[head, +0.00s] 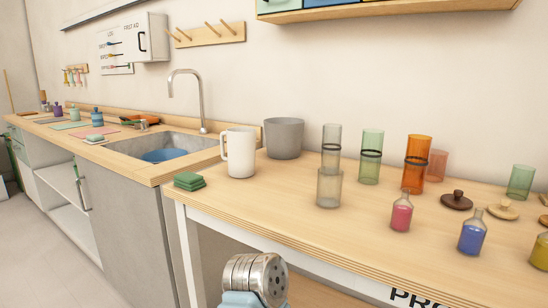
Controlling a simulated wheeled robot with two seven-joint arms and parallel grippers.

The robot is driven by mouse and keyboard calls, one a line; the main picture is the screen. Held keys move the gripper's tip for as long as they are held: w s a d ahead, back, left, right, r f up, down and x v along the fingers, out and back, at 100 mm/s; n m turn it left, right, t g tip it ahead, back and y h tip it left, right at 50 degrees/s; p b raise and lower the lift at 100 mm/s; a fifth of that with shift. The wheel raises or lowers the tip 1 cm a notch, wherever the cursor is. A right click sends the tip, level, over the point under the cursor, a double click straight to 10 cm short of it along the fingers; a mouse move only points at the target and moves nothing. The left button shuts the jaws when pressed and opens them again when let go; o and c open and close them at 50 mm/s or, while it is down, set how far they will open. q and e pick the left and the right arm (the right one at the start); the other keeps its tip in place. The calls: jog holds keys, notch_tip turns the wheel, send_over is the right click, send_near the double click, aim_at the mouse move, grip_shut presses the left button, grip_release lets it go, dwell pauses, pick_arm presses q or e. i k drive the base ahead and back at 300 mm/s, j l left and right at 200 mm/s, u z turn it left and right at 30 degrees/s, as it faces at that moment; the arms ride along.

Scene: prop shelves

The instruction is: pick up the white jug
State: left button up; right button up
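The white jug (239,154) stands upright on the wooden table (250,211), near its back left corner. Its handle points left, toward the sink. No gripper touches it. A metal joint with a pale blue part, which looks like part of one of my arms, shows at the bottom, in front of the table and well below the jug. Neither gripper's fingers are in view.
A grey pot (285,138) stands close behind the jug on its right. Green folded cloths (189,181) lie in front left of it. Clear (329,188), green (370,157) and orange (415,163) vessels and small bottles (401,213) stand to the right. The table front is clear.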

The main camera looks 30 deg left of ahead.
aim_at(241, 142)
jog(key=k+j, duration=0.1)
jog(key=j, duration=0.25)
jog(key=k+j, duration=0.1)
jog(key=j, duration=0.25)
jog(key=k+j, duration=0.1)
jog(key=j, duration=0.25)
jog(key=k+j, duration=0.1)
jog(key=j, duration=0.25)
